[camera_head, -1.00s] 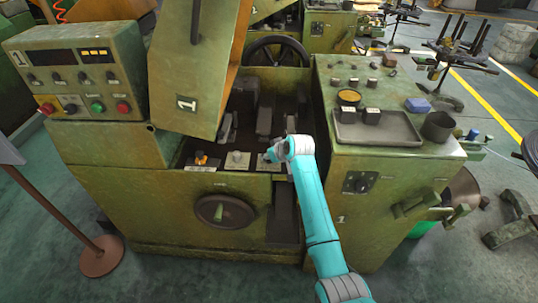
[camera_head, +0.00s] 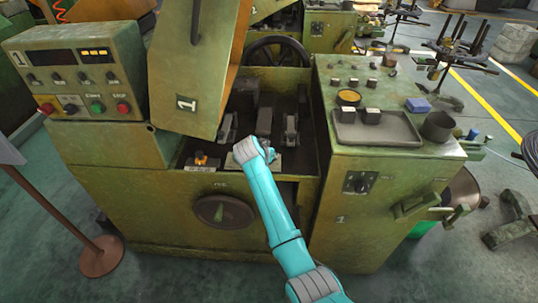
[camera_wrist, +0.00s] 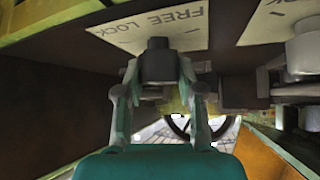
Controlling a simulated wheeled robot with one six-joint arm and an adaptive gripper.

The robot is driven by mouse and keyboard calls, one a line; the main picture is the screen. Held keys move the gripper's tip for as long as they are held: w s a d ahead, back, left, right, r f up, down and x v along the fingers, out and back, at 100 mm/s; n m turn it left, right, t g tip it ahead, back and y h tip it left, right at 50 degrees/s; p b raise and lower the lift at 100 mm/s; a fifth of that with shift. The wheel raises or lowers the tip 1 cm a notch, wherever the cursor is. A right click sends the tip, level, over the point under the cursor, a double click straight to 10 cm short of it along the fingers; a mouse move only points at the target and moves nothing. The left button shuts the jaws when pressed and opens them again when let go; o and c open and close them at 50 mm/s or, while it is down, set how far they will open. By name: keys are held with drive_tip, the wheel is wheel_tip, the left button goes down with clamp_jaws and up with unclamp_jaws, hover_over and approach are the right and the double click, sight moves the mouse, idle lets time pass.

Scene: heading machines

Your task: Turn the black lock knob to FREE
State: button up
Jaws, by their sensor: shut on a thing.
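The black lock knob (camera_wrist: 158,62) stands at the middle of the wrist view, in front of a pale plate (camera_wrist: 150,30) lettered FREE and LOCK. The lettering appears upside down. My gripper (camera_wrist: 158,80) has a finger on each side of the knob and is shut on it. Which word the knob points to cannot be told.
A light grey knob (camera_wrist: 305,50) on another plate is close to the right in the wrist view. In the head view an orange knob (camera_head: 201,158) is left of my arm. A raised cover (camera_head: 200,70) leans above the open bay. A round dial (camera_head: 223,211) is below.

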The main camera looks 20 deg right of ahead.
drive_tip(key=m+g+h, duration=0.2)
drive_tip(key=m, duration=0.1)
drive_tip(key=shift+m, duration=0.3)
drive_tip(key=shift+m+g+h, duration=0.5)
drive_tip(key=shift+m+g, duration=0.4)
drive_tip(key=shift+m, duration=0.5)
drive_tip(key=o, duration=1.1)
drive_tip(key=shift+o, duration=0.2)
drive_tip(key=shift+a, duration=0.1)
drive_tip(key=v, duration=1.1)
drive_tip(key=shift+a+r, duration=0.3)
